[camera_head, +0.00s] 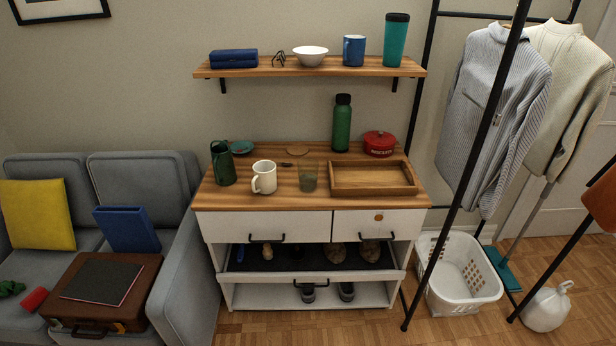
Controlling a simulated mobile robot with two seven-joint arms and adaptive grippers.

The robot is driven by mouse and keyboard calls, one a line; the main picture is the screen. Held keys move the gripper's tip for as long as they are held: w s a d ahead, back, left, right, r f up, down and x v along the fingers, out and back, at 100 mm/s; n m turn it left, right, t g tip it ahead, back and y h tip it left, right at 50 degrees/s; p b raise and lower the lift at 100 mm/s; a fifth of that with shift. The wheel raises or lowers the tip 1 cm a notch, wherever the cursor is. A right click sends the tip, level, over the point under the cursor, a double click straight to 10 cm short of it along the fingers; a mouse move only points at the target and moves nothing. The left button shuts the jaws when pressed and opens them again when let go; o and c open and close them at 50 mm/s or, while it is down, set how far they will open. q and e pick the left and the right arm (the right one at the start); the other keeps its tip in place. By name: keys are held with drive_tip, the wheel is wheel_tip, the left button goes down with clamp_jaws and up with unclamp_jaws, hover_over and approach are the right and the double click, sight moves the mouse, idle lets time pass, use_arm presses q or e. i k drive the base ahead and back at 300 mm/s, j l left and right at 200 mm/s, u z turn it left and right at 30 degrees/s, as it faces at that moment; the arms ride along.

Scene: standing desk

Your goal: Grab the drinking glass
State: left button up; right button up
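The drinking glass (308,177) stands upright on the wooden top of the white cabinet. Neither of my grippers shows in the head view.
On the cabinet top (240,200) are also a green pitcher (222,163), a green bottle (342,123) and a red pot (379,143). A wall shelf (270,71) hangs above. A drawer (300,275) is pulled out below. A clothes rack (470,170) stands at right.

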sight(307, 167)
drive_tip(key=i+l+u, duration=0.25)
drive_tip(key=l+u, duration=0.3)
drive_tip(key=l, duration=0.15)
drive_tip(key=i+l+u, duration=0.25)
drive_tip(key=l, duration=0.2)
drive_tip(key=k, duration=0.1)
